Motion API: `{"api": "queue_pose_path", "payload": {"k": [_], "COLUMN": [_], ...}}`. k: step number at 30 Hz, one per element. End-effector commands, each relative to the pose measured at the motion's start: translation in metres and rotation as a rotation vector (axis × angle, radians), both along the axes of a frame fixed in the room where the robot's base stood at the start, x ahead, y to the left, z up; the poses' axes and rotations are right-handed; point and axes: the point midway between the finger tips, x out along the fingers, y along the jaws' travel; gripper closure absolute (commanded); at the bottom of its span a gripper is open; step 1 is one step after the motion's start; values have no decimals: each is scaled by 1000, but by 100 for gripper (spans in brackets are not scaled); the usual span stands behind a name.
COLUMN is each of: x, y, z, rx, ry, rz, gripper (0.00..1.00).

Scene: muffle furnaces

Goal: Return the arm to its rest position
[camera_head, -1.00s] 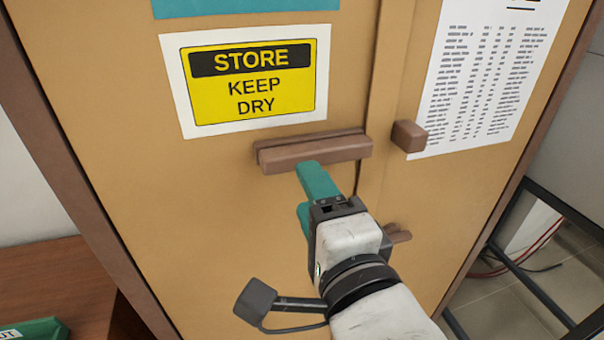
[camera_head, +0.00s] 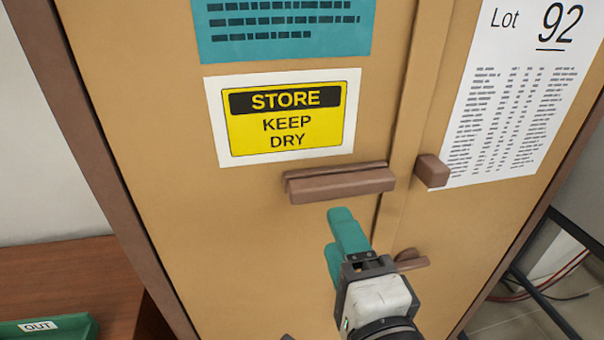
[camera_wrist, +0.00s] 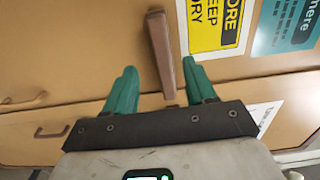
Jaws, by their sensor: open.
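My gripper (camera_head: 340,232) has teal fingers and is in front of a tan cabinet, just below a brown bar handle (camera_head: 340,186). In the wrist view the fingers of my gripper (camera_wrist: 160,90) stand apart with nothing held between them. The brown handle (camera_wrist: 160,52) shows there beyond the fingertips, between them in the picture. The fingers look clear of the handle. The cabinet door (camera_head: 240,220) appears shut, flush with the panel beside it.
A yellow "STORE KEEP DRY" sign (camera_head: 285,118) is on the door. Another brown handle (camera_head: 432,171) and a smaller brown one (camera_head: 410,261) are to the right. A green tray marked OUT (camera_head: 45,327) is on a brown table (camera_head: 60,280) at left. A dark frame (camera_head: 560,290) is at right.

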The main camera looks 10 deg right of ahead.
Motion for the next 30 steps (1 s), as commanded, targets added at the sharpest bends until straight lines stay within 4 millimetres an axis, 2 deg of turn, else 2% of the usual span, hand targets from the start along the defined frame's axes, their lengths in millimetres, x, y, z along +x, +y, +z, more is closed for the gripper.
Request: {"api": "queue_pose_path", "payload": {"k": [2,5,8,10,14,18,20,24,27,30], "x": [1,4,7,5,-11,-46,-65,-118,-153,-179], "y": [-2,-12,-32,-51,-87,-120,-133,-154,-161,-164], "z": [-3,-23,-63,-100,-171,-241,-269,-324,-351,-367], "rx": [-13,-87,-242,-380,-636,-869,-954,-1101,-1161,-1191], "ry": [11,73,206,332,582,835,931,1104,1165,1186], "rz": [-4,-20,-35,-31,41,210,309,592,794,951], "gripper": [45,45,45,45,45,45,45,45,45,45]}}
